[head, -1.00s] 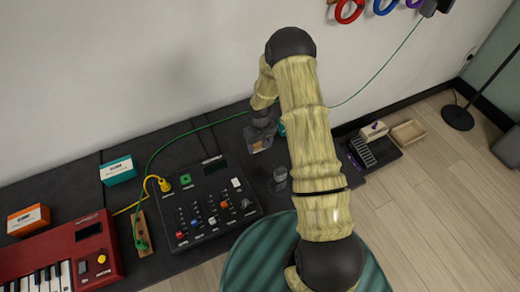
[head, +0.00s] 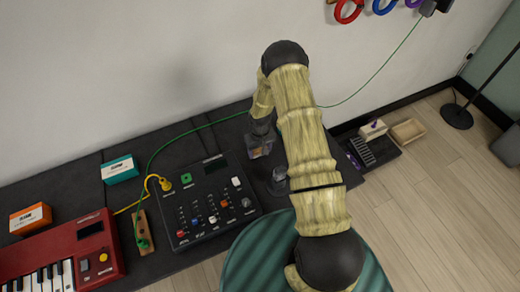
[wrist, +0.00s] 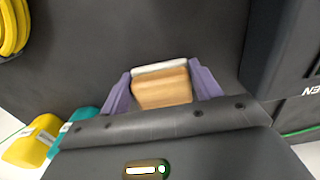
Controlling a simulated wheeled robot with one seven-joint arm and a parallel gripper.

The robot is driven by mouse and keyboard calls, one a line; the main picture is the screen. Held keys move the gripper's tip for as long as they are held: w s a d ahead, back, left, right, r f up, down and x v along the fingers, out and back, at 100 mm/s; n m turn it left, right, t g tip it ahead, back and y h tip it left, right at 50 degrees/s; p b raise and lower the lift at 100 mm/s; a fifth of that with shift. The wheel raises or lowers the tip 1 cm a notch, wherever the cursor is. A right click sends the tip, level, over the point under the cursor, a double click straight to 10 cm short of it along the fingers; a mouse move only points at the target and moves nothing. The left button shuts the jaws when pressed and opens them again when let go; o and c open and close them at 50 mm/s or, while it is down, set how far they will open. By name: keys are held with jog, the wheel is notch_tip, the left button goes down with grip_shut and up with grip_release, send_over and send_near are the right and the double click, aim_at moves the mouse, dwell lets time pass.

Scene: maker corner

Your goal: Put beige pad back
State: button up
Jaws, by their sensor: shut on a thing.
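My gripper (head: 259,150) is over the dark bench, right of the black mixer and partly hidden by my own arm. In the wrist view its purple fingers (wrist: 160,70) are shut on a wood-coloured block with a pale strip along its far edge, which looks like the beige pad (wrist: 163,89). The pad sits between both fingers, its near end hidden by the gripper body. A dark surface lies behind it; I cannot tell whether the pad touches it.
The black mixer (head: 207,203) and red keyboard (head: 72,250) stand to the left. A small dark, glassy object (head: 279,181) is just below my gripper. A green cable (head: 165,141) crosses the bench. At right are a dark tray (head: 388,150) and a beige open box (head: 408,131).

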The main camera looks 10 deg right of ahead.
aim_at(260, 149)
jog(key=o, duration=1)
jog(key=shift+f, duration=0.1)
jog(key=shift+c, duration=0.2)
notch_tip(260, 149, up, 12)
jog(key=b, duration=0.2)
